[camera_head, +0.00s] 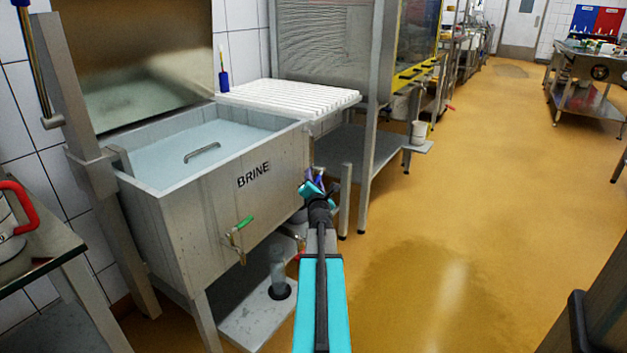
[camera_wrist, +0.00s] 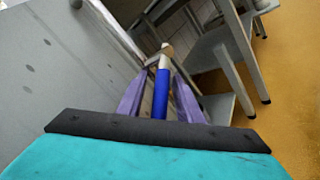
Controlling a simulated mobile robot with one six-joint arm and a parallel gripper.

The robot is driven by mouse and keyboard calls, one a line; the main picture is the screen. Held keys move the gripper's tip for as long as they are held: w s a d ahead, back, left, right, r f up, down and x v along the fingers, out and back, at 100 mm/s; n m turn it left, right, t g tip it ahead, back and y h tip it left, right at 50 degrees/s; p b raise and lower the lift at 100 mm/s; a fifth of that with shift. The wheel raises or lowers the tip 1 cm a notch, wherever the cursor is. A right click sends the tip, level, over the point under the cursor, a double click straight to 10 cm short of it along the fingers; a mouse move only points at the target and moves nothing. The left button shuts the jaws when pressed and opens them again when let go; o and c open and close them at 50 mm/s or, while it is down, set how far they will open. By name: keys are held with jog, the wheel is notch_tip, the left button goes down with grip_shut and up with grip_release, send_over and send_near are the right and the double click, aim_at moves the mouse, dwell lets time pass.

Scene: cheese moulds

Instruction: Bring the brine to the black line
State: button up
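The steel tank marked BRINE (camera_head: 227,198) stands at the left in the head view. Pale blue brine (camera_head: 170,156) lies below its rim, with a metal handle showing in it. I cannot make out a black line. A green-handled tap (camera_head: 240,228) sits on its front. My gripper (camera_head: 316,178) is by the tank's right end. In the wrist view, the purple fingers of my gripper (camera_wrist: 161,88) stand either side of a blue lever (camera_wrist: 161,95) with a pale end. Narrow gaps show beside the lever, so the fingers look open around it.
A white slatted board (camera_head: 285,95) lies beside the tank's far right. A steel stand (camera_head: 365,150) is beyond my gripper. A clear cylinder (camera_head: 278,272) stands under the tank. A bench (camera_head: 45,255) is at the left. Yellow floor (camera_head: 470,200) is open at the right.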

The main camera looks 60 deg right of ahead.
grip_shut()
